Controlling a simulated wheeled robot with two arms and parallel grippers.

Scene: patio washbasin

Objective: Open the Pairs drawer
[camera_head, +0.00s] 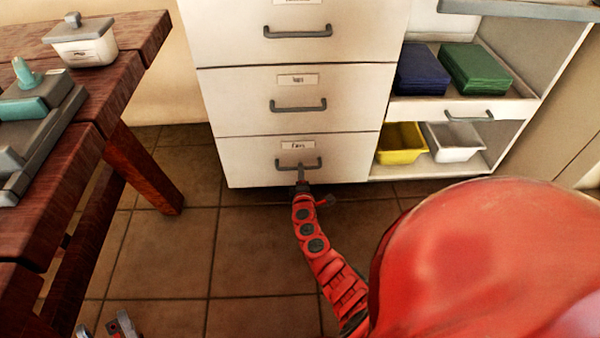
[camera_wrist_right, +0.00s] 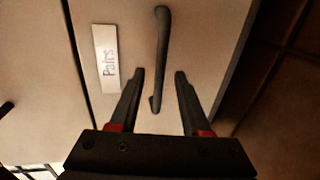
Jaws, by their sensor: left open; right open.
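The Pairs drawer (camera_head: 258,165) is the bottom white drawer of the cabinet and looks shut, its front in line with the drawers above. Its label (camera_wrist_right: 106,58) reads "Pairs" in the right wrist view. Its grey bar handle (camera_head: 314,165) also shows in the right wrist view (camera_wrist_right: 159,45). My right gripper (camera_head: 303,180) is at the handle, open. In the right wrist view its fingers (camera_wrist_right: 159,74) lie on either side of the bar, not closed on it; the exact depth is unclear. My left gripper (camera_head: 105,327) is open and empty at the lower left, partly cut off.
Two more drawers with handles (camera_head: 298,106) (camera_head: 297,32) are above. Right of them, shelves hold a blue stack (camera_head: 421,70), a green stack (camera_head: 474,70), a yellow bin (camera_head: 400,145) and a white bin (camera_head: 457,145). A wooden table (camera_head: 130,60) stands left. Tiled floor before the drawer is clear.

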